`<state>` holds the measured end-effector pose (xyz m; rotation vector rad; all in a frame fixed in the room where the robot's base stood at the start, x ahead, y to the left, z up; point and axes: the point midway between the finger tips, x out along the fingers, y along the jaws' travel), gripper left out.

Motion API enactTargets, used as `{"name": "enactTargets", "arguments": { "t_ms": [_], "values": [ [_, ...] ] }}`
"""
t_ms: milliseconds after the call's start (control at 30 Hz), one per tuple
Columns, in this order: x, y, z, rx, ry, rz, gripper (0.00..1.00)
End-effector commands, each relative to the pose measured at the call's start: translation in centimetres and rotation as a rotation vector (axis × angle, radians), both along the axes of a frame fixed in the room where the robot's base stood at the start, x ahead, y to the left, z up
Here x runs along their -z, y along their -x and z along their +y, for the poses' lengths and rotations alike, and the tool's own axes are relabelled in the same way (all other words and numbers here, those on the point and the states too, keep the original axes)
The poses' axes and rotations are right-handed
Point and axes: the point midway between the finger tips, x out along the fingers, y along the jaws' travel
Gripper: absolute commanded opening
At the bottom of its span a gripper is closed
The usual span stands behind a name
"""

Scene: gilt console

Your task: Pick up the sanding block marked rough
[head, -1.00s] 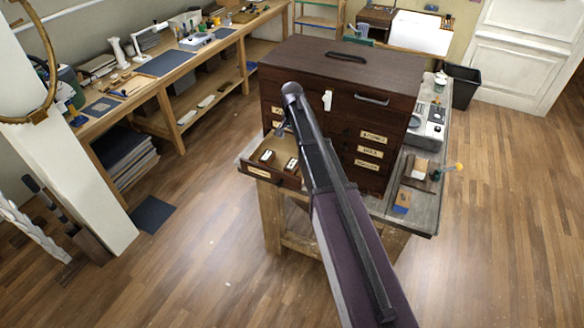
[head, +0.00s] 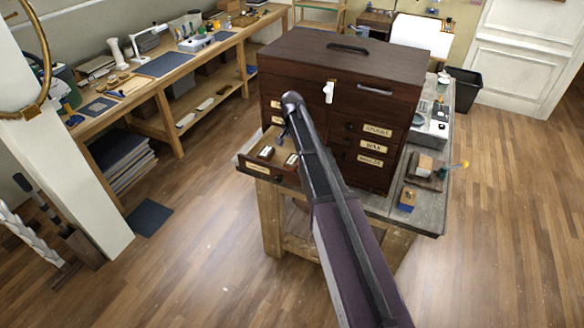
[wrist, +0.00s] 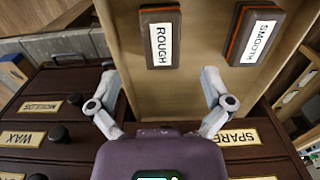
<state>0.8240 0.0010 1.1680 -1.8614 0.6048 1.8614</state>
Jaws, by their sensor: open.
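The sanding block marked ROUGH (wrist: 160,37), dark with an orange-red edge and a white label, lies in the open drawer (wrist: 200,105). A similar block marked SMOOTH (wrist: 255,35) lies to its right in the wrist view. In the head view the rough block (head: 291,161) appears to be the right one and the smooth block (head: 266,153) the left one. My gripper (wrist: 160,88) is open and empty, its fingers apart on the cabinet side of the blocks. In the head view my gripper (head: 285,133) is small and partly hidden by my arm, above the drawer's rear.
The dark wooden cabinet (head: 300,70) rises directly behind the drawer, with labelled closed drawers. It stands on a grey-topped bench (head: 375,205). A small blue and tan item (head: 407,200) and a tray (head: 425,180) lie at right. The floor in front is clear.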

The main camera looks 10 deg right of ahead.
Motion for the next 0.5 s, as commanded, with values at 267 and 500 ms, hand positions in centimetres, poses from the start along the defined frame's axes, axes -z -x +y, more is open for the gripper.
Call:
{"name": "enactTargets", "arguments": {
  "t_ms": [267, 500],
  "values": [
    [1.43, -0.01, -0.01, 0.000, 0.000, 0.000, 1.00],
    [1.38, -0.01, -0.01, 0.000, 0.000, 0.000, 1.00]
  ]
}}
